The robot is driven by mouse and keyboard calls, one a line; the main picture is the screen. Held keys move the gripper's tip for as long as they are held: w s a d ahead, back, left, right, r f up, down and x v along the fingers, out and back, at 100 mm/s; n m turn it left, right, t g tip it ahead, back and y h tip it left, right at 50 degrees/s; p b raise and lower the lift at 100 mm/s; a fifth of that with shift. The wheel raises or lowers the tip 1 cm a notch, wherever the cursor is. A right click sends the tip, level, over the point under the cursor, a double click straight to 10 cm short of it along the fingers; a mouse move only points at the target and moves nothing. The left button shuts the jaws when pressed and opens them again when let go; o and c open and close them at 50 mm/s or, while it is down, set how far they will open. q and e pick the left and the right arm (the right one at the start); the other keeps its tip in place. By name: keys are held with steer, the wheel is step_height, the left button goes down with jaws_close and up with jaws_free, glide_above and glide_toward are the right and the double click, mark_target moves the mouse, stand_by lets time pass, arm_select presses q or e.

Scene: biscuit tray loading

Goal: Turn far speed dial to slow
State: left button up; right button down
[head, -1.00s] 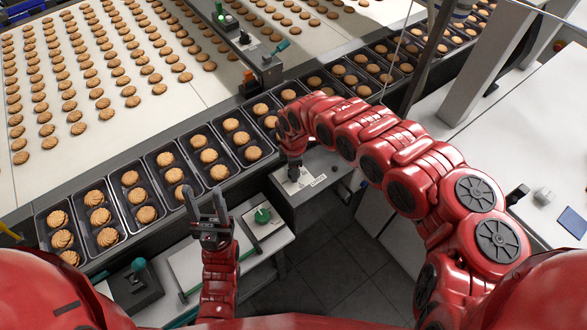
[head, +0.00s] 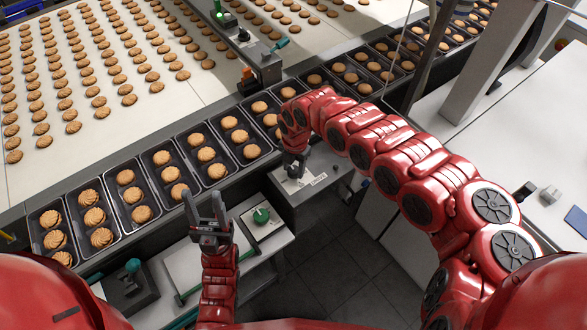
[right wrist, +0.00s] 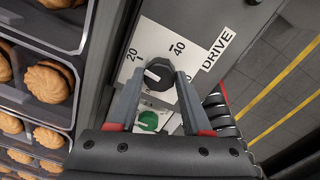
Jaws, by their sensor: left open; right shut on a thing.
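The black speed dial (right wrist: 160,76) sits on a white scale plate marked 20 and 40, beside a DRIVE label, in the right wrist view. My right gripper (right wrist: 157,83) has its two fingers closed around the dial's sides. A pale pointer mark shows on the dial's left part, below the 20. In the head view, my right gripper (head: 293,173) points down at the grey dial box (head: 312,199) and hides most of the dial. My left gripper (head: 204,207) is open and empty, fingers pointing up the picture, left of a green dial (head: 261,215).
Black biscuit trays (head: 156,188) run diagonally beyond the dial boxes, beside a wide belt (head: 170,105) of biscuits. A green knob (right wrist: 148,121) shows beneath my right fingers in the wrist view. A lever box (head: 132,288) stands at lower left. A white worktop (head: 530,150) lies right.

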steer(key=shift+w+n, duration=0.1)
steer(key=shift+n, duration=0.4)
steer(key=shift+c, duration=1.7)
jaws_free()
